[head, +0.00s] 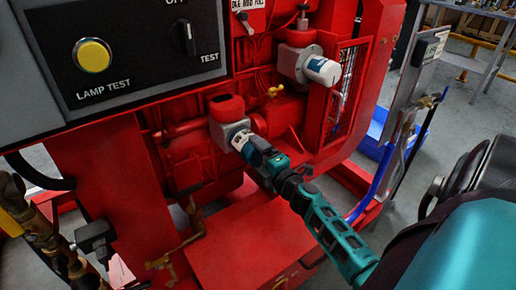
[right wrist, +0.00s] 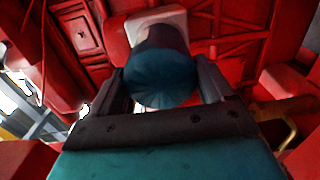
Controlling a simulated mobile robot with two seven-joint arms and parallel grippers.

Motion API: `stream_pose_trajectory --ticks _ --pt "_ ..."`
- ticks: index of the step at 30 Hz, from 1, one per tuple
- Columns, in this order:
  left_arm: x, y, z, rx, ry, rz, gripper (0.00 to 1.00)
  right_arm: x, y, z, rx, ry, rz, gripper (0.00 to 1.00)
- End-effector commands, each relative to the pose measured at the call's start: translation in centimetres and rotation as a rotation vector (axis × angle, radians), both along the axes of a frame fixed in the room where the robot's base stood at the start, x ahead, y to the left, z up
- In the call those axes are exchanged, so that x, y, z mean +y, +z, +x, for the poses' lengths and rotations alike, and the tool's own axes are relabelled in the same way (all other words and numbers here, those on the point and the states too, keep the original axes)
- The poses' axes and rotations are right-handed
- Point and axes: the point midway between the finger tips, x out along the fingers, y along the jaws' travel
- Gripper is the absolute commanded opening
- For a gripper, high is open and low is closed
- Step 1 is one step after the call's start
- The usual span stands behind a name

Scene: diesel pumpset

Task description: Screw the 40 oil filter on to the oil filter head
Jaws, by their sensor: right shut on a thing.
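A white cylindrical filter (head: 246,145) with a dark band is held in my right gripper (head: 268,164), below the middle of the head view. My right gripper is shut around its sides. In the right wrist view the filter's dark blue round end (right wrist: 160,80) sits between the two fingers. The filter's far end is at a grey filter head (head: 222,130) on the red engine; its pale face also shows in the right wrist view (right wrist: 172,17). I cannot tell whether they touch or are threaded together. My left gripper is not in view.
A second white filter (head: 322,70) sits on another grey head (head: 290,62) up and right. A control panel (head: 120,50) overhangs at top left. A brass valve pipe (head: 190,235) is below left, and a wire guard (head: 345,85) is at right.

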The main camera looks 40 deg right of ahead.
Motion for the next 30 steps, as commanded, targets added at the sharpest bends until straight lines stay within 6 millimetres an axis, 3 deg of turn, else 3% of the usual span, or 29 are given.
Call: stream_pose_trajectory --ticks 1,5,6,11,23,30 --pt "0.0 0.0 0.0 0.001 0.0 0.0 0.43 0.4 0.9 0.4 -0.021 0.015 0.002 0.32" --pt "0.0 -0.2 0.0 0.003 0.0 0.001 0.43 0.4 0.9 0.4 -0.021 0.016 -0.003 0.32" --pt "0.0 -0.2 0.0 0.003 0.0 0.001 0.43 0.4 0.9 0.4 -0.022 0.016 -0.003 0.84" --pt "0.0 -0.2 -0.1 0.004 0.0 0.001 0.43 0.4 0.7 0.3 -0.018 0.014 -0.005 0.99" --pt "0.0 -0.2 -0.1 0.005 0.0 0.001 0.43 0.1 0.2 0.0 -0.004 0.006 -0.006 1.0" --pt "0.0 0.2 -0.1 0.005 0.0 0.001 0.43 0.3 0.1 -1.6 -0.002 0.005 -0.005 1.0"
